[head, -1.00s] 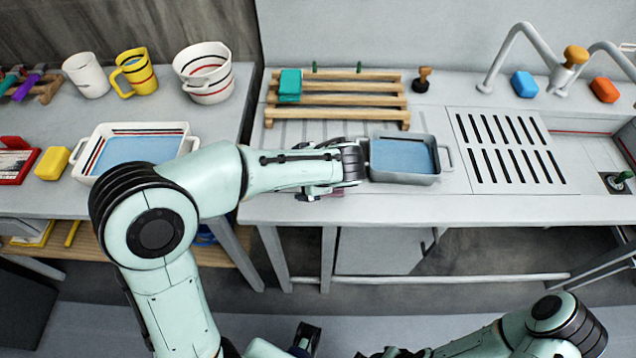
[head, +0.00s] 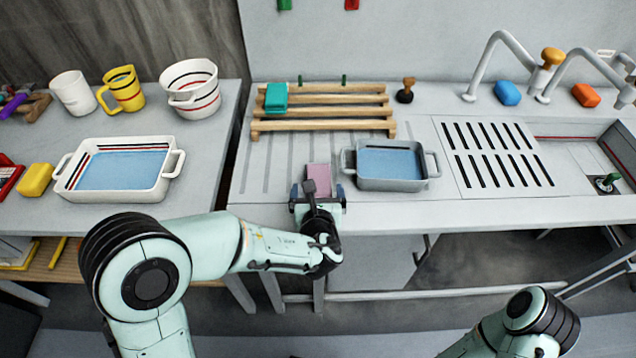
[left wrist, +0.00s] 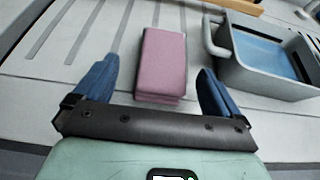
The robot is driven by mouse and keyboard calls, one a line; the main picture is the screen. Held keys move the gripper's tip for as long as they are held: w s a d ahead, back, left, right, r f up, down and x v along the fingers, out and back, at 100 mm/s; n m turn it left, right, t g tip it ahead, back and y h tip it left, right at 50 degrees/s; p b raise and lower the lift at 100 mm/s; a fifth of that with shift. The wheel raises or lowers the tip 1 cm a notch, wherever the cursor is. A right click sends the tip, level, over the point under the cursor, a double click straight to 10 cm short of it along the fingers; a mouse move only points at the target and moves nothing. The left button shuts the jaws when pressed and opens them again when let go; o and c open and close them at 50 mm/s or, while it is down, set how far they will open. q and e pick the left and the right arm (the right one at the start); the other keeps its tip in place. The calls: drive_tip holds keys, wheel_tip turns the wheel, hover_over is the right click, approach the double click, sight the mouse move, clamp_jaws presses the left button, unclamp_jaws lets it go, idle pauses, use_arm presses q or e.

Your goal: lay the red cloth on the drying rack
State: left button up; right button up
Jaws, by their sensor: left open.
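A folded dusty-pink cloth (head: 318,177), the nearest match to the red cloth, lies flat on the counter near its front edge. It also shows in the left wrist view (left wrist: 162,62). My left gripper (head: 318,194) is open at the near end of the cloth. In the left wrist view its blue fingers (left wrist: 158,78) stand apart on either side of the cloth, with gaps. The wooden slatted drying rack (head: 325,112) stands behind, with a folded teal cloth (head: 276,97) at its left end. My right gripper is out of view.
A grey basin of blue water (head: 347,172) stands close to the right of the pink cloth. A dark stamp-like object with a brown knob (head: 405,90) stands right of the rack. Counter between cloth and rack is clear.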

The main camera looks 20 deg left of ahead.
sight(319, 182)
use_arm(q)
drive_tip(key=x, duration=0.6)
drive_tip(key=shift+w+d+r+p, duration=0.1)
drive_tip(key=shift+d+p, duration=0.15)
drive_tip(key=shift+p, duration=0.15)
drive_tip(key=c, duration=1.1)
drive_tip(key=shift+c, duration=0.2)
